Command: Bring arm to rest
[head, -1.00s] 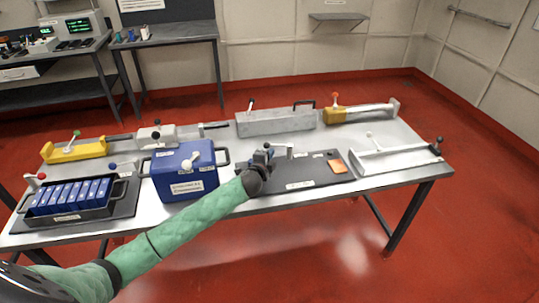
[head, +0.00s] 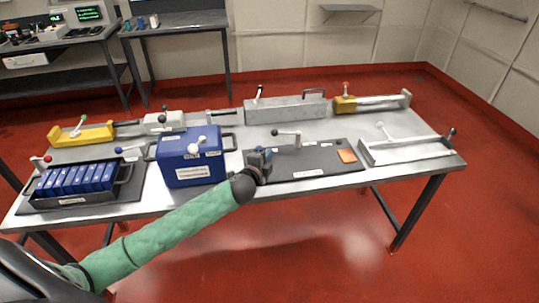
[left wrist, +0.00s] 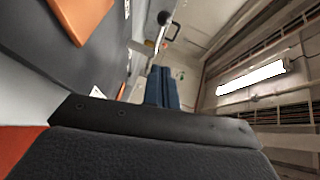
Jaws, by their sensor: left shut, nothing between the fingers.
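My left arm, in a green sleeve, reaches in from the lower left of the head view. Its gripper (head: 260,158) is at the left end of the dark mat (head: 318,163), just right of the blue box (head: 190,172). In the left wrist view its blue fingers (left wrist: 162,88) are together with nothing between them. How far the fingertips are from the mat is hard to tell. My right gripper is not in view.
A black rack (head: 125,180) of blue cells stands at the left. A yellow fixture (head: 82,137), a grey long box (head: 285,111), another yellow fixture (head: 345,105) and a metal tray (head: 410,153) line the table. An orange card (head: 347,156) lies on the mat. Floor in front is clear.

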